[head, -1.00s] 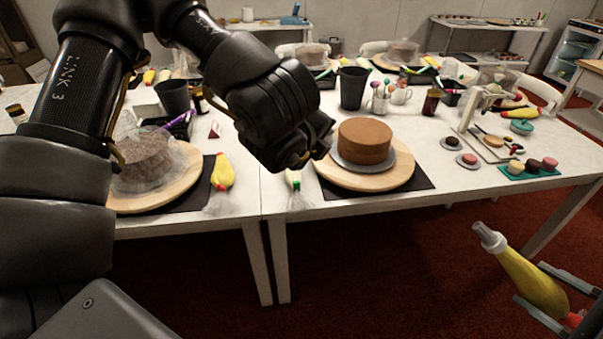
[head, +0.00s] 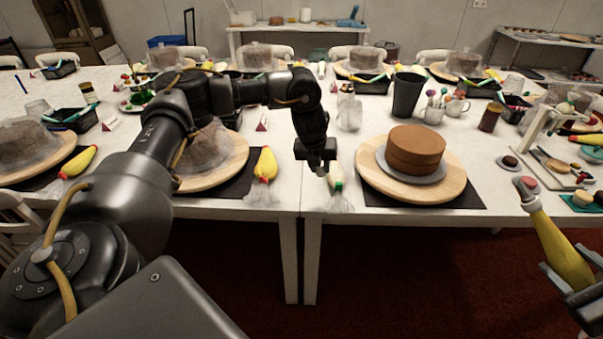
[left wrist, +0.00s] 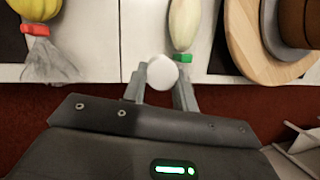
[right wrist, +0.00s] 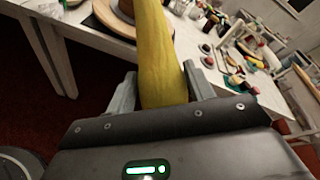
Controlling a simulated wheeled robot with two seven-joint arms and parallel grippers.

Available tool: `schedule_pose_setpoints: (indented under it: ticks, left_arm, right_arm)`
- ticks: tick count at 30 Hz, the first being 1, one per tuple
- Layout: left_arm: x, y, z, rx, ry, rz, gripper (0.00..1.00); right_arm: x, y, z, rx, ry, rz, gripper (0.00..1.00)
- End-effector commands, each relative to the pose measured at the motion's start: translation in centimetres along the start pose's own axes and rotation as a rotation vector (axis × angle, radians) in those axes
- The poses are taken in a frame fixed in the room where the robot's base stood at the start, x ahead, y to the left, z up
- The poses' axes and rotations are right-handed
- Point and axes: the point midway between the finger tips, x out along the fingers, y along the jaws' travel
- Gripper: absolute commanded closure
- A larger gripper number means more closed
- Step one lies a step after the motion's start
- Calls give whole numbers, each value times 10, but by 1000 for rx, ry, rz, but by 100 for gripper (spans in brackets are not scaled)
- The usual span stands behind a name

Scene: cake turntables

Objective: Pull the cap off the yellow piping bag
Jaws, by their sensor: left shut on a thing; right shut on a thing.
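The yellow piping bag (head: 562,250) is held in my right gripper (head: 573,280) at the lower right, in front of the table. Its pale nozzle end (head: 529,201) points up and left. In the right wrist view the bag (right wrist: 160,60) sits between the two fingers, which are shut on it. My left gripper (head: 318,172) is over the table's front edge, well apart from the bag. In the left wrist view a small round white cap (left wrist: 162,71) sits between its fingertips, which are shut on it. The bag's tip is out of the right wrist view.
A pale piping bag with a green clip (head: 337,184) lies close beside my left gripper. A chocolate cake (head: 415,148) stands on a wooden turntable (head: 440,190) between my grippers. Another yellow bag (head: 265,164) lies to the left. The floor (head: 400,270) before the table is clear.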

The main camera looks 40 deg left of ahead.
Motion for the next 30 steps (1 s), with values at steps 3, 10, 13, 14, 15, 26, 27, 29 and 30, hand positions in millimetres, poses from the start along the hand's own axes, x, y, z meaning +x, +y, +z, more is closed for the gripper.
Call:
schedule_pose_setpoints:
  ticks: [3, 10, 13, 14, 15, 26, 27, 29, 30]
  left_arm:
    - [21, 34, 1, 87, 21, 52, 94]
    - [34, 59, 1, 166, 29, 85, 94]
    - [34, 60, 1, 170, 29, 87, 94]
    - [34, 60, 1, 170, 29, 87, 94]
    - [35, 60, 1, 169, 28, 87, 94]
    - [58, 63, -7, 169, 28, 87, 94]
    - [62, 64, -8, 169, 28, 86, 94]
    - [68, 64, -10, 169, 28, 86, 94]
    - [73, 65, -12, 169, 28, 86, 94]
  right_arm:
    - [13, -4, 2, 6, 12, -22, 56]
    - [22, -6, 2, 12, 24, -36, 56]
    - [22, -6, 2, 13, 24, -36, 56]
    - [22, -6, 1, 13, 24, -36, 56]
    - [22, -5, 1, 13, 24, -36, 56]
    - [29, 10, -18, 13, 23, -35, 56]
    - [30, 12, -22, 13, 23, -35, 56]
    - [32, 16, -27, 13, 23, -35, 56]
    - [33, 19, -31, 13, 23, -35, 56]
